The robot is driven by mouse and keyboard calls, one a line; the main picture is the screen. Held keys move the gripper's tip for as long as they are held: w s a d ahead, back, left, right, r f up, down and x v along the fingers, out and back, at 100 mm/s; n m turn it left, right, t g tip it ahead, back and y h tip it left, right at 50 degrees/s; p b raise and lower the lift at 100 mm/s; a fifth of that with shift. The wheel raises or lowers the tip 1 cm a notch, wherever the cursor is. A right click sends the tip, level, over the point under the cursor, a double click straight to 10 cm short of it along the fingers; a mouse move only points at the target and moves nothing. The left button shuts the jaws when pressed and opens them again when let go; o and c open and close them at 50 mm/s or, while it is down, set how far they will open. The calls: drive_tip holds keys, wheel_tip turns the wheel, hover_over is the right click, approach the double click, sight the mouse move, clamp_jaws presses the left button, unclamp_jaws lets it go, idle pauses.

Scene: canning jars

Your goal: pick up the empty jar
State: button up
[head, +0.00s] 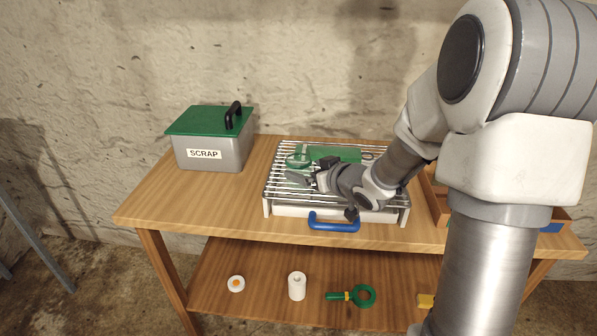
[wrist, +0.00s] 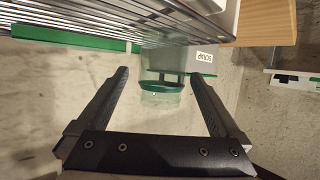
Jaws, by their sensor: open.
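A clear, green-tinted glass jar (head: 298,157) stands at the back left of the wire rack (head: 283,190) on the table. In the wrist view the see-through jar (wrist: 163,97) shows ahead, between the lines of my two fingers, with a green band on it. That view is upside down. I cannot make out anything inside the jar. My gripper (head: 306,177) is open and empty, low over the rack just in front of the jar. Both fingers show apart in the wrist view (wrist: 160,95). The arm hides the right part of the rack.
A grey box with green lid marked SCRAP (head: 212,153) stands at the back left. A green flat piece (head: 335,152) lies behind my gripper. A blue handle (head: 334,222) juts out in front. A wooden crate (head: 437,204) is partly hidden at right. The table's left front is clear.

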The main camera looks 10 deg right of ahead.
sight(298, 168)
drive_tip(key=b+x, duration=0.1)
drive_tip(key=x, duration=0.3)
drive_tip(key=shift+w+a+f, duration=0.2)
drive_tip(key=shift+a+f, duration=0.1)
drive_tip(key=c, duration=1.4)
